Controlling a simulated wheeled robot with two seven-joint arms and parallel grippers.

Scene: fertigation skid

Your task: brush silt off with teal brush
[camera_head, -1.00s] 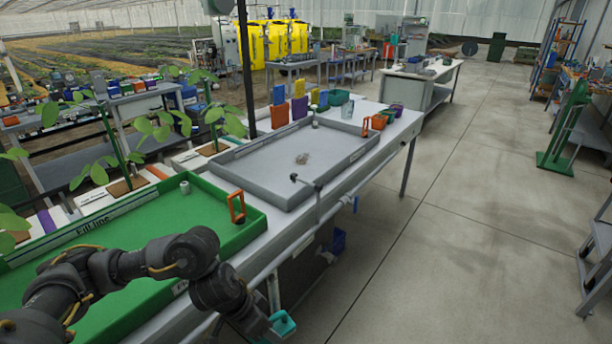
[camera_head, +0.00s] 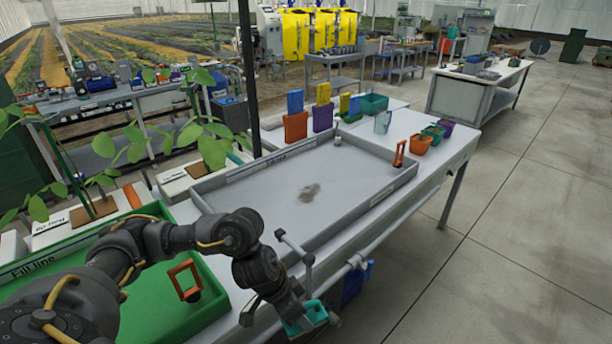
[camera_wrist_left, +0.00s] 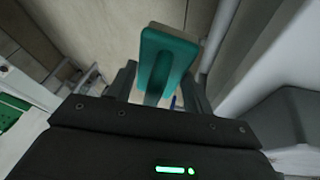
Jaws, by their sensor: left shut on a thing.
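The teal brush (camera_head: 304,318) is held by my left gripper (camera_head: 306,310), low beside the front edge of the bench. In the left wrist view the teal brush (camera_wrist_left: 168,58) stands between the two fingers, which are shut on it. A small brown-grey patch of silt (camera_head: 310,192) lies on the floor of the grey tray (camera_head: 260,195), near its middle. The brush is outside the tray, nearer to me than the silt and apart from it. My right gripper is in no view.
A green tray (camera_head: 215,300) with an orange-handled item (camera_head: 185,280) lies left of the grey tray. A metal T-handle (camera_head: 296,248) stands at the grey tray's near side. Pots, coloured blocks (camera_head: 295,126) and a jug (camera_head: 382,122) stand behind it.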

